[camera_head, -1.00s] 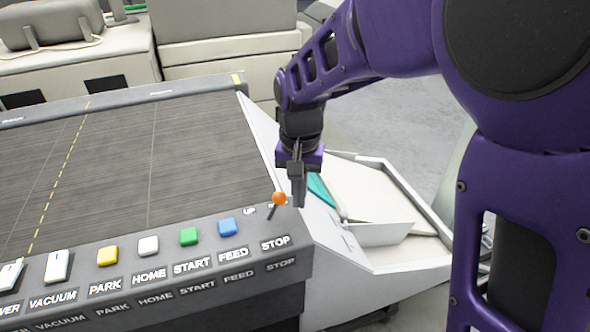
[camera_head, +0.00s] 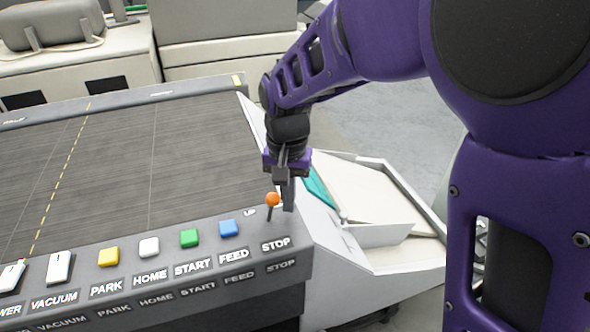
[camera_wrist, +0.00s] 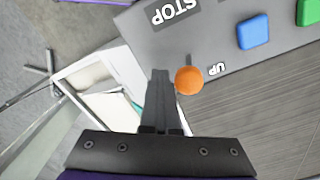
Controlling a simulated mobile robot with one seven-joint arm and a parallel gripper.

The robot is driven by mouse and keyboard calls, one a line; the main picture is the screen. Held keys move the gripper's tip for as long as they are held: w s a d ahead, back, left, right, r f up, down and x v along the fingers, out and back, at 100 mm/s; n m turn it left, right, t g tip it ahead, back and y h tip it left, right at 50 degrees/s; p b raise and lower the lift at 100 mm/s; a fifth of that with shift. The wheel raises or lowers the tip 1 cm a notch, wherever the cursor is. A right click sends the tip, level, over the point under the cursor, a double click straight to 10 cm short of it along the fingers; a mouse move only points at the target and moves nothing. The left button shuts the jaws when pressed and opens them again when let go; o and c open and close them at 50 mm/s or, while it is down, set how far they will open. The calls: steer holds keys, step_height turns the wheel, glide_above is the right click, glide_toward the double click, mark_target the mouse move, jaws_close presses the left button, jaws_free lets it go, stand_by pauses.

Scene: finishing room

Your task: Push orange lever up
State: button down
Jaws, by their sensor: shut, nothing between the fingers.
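The orange lever (camera_head: 272,200) is an orange ball on a thin dark stem at the right end of the control panel, above the STOP label. In the head view it now stands nearly upright, and its ball also shows in the wrist view (camera_wrist: 189,80). My gripper (camera_head: 288,207) is shut and empty, pointing down just right of the ball. In the wrist view my closed fingers (camera_wrist: 158,88) lie right beside the ball and seem to touch it. An UP mark (camera_wrist: 216,70) is printed on the panel near the lever.
The panel carries a blue button (camera_head: 229,228), a green button (camera_head: 189,237), a white button (camera_head: 149,246) and a yellow button (camera_head: 108,256) to the left. A dark flat bed (camera_head: 130,160) lies behind. A white tray (camera_head: 400,235) stands to the right.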

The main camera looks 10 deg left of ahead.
steer(key=shift+s+a, duration=0.3)
steer(key=shift+a, duration=0.2)
steer(key=shift+s+a, duration=0.3)
steer(key=shift+a, duration=0.2)
steer(key=shift+r, duration=0.1)
step_height(320, 180, up, 7)
steer(key=w+d+p, duration=0.1)
steer(key=p, duration=0.5)
steer(key=shift+d, duration=0.4)
steer(key=shift+w, duration=0.1)
